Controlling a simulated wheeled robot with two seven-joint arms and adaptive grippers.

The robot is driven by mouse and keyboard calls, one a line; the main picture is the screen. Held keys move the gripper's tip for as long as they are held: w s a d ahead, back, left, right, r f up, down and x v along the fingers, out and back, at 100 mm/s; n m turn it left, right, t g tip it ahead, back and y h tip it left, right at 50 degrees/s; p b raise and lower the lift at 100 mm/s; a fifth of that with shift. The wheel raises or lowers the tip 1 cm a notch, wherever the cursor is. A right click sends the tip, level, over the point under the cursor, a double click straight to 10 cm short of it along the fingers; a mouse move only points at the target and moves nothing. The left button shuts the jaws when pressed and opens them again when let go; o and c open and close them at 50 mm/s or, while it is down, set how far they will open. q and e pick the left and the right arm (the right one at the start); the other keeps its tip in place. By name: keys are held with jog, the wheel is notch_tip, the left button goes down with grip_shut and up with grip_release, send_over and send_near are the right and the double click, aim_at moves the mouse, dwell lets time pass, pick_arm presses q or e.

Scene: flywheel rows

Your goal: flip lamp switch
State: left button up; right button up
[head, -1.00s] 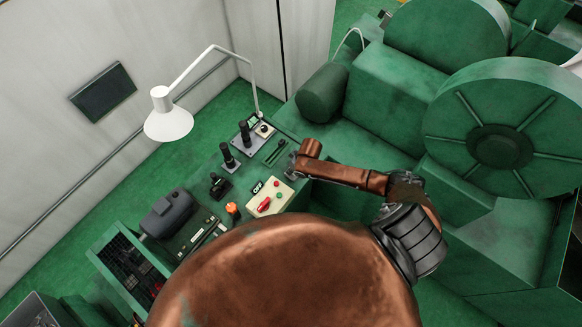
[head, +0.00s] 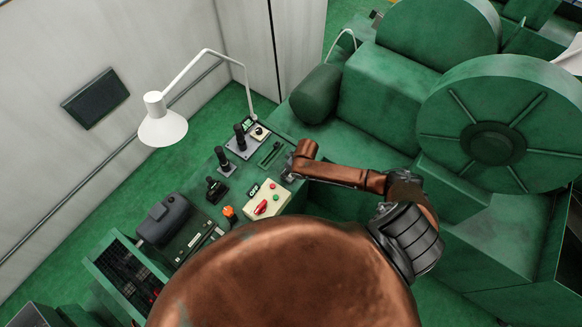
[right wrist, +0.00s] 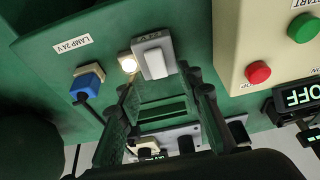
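The lamp switch (right wrist: 153,60) is a white rocker in a grey frame on the green panel, in the right wrist view. A lit round lamp (right wrist: 127,62) sits just left of it. My right gripper (right wrist: 160,85) is open and empty, its two dark fingers apart with the tips just below the switch; contact cannot be told. In the head view my right gripper (head: 290,170) is at the desk edge, mostly hidden by its wrist, and the switch cannot be seen. The white desk lamp (head: 162,127) stands at the back left. My left gripper is not in view.
A cream box (head: 267,200) with a red switch and buttons is close to the right gripper. Black levers (head: 222,156) stand on the desk. A blue plug (right wrist: 88,82) is left of the switch. Large green machinery (head: 400,100) fills the right.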

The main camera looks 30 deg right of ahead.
jog(key=v, duration=1.1)
jog(key=shift+s, duration=0.1)
